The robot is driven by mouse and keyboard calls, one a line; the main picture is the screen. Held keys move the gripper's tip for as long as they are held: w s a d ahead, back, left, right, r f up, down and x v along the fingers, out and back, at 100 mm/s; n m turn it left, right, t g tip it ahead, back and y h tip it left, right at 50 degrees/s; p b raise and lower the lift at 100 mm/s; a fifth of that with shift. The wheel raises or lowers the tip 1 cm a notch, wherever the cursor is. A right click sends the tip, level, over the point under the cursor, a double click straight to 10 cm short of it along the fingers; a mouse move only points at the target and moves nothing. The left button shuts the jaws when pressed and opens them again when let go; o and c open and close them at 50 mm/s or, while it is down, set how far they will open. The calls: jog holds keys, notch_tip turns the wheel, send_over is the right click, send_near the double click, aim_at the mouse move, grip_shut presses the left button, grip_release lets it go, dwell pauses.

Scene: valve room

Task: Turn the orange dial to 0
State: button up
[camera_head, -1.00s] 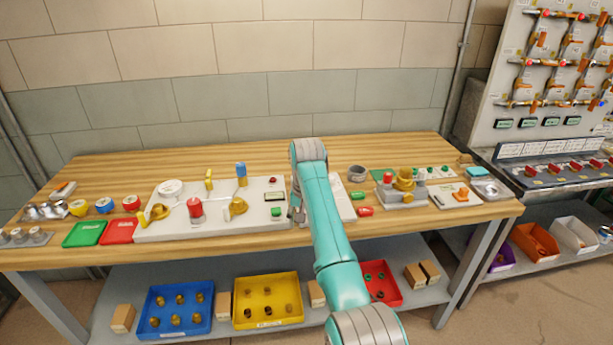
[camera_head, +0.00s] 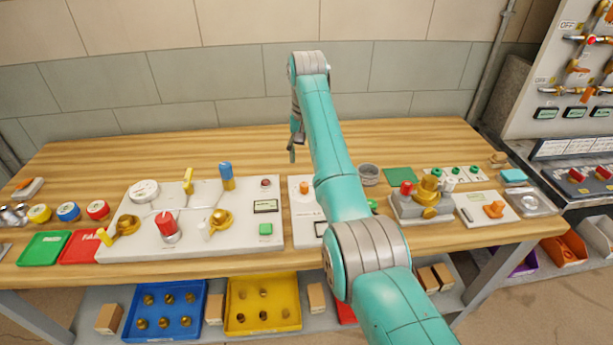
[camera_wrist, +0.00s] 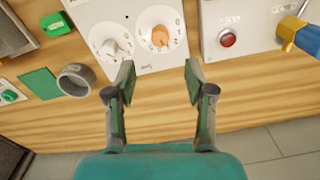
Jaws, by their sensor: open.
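The orange dial (camera_wrist: 160,37) sits on a white panel (camera_wrist: 140,65) in the wrist view, with a marked scale around it. Its exact setting is too small to read. It also shows in the head view (camera_head: 304,187), left of my arm. A white dial (camera_wrist: 110,49) is beside it on the same panel. My gripper (camera_wrist: 158,76) is open and empty, with its fingers spread. In the wrist view the orange dial appears beyond the gap between the fingertips, apart from them. In the head view my gripper (camera_head: 294,148) is above the bench, and my arm hides part of the panel.
A large board (camera_head: 150,245) with valves and a red knob stands left of the panel. A grey ring (camera_head: 368,174) and a brass valve block (camera_head: 425,207) are right of my arm. The bare wood (camera_head: 250,140) along the back of the bench is clear.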

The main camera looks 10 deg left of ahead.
aim_at(304, 184)
notch_tip(304, 184, down, 11)
jog(key=shift+a+r, duration=0.1)
jog(key=shift+r, duration=0.1)
dwell(0.3)
grip_shut()
